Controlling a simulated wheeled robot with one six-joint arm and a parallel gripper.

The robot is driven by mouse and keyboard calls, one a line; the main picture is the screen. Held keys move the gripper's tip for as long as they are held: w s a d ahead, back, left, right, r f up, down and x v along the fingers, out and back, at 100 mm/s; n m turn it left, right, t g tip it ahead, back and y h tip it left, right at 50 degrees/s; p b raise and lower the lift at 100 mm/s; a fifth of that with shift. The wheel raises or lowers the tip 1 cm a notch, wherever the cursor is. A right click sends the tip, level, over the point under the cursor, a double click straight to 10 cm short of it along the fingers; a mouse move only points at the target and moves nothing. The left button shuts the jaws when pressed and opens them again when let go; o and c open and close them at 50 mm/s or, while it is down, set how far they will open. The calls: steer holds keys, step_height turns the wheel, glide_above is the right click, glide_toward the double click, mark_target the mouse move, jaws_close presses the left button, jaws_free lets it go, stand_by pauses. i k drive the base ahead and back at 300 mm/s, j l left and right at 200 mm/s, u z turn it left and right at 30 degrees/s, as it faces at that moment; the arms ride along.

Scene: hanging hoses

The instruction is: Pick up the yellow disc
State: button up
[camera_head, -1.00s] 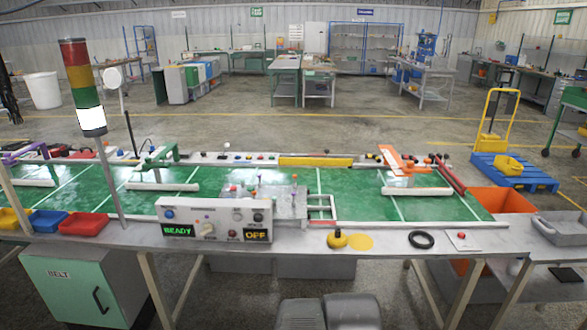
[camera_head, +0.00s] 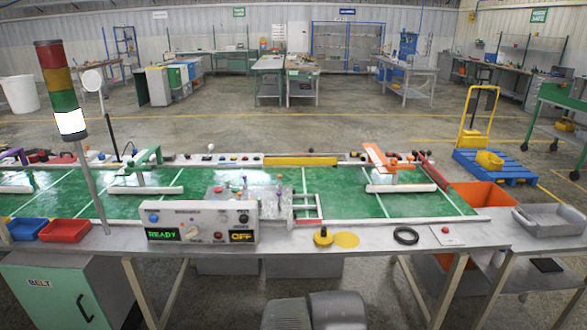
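The flat yellow disc (camera_head: 346,240) lies on the grey front ledge of the workbench (camera_head: 375,245), right of the control box. A yellow object with a dark knob on top (camera_head: 323,238) stands close to its left; I cannot tell whether the two touch. A black ring (camera_head: 406,236) lies further right on the ledge. My gripper is not in view. Grey rounded shapes at the bottom centre look like part of my own body.
The control box (camera_head: 200,222) with READY and OFF displays stands left of the disc. A white plate with a red button (camera_head: 447,235) lies right of the ring. Behind is a green belt (camera_head: 340,205). An orange bin (camera_head: 484,195) and grey tray (camera_head: 550,220) are at right.

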mark_target(323, 237)
steer(key=i+l+u, duration=0.25)
steer(key=i+l, duration=0.15)
steer(key=i, duration=0.15)
steer(key=i+l+u, duration=0.3)
steer(key=i+l, duration=0.2)
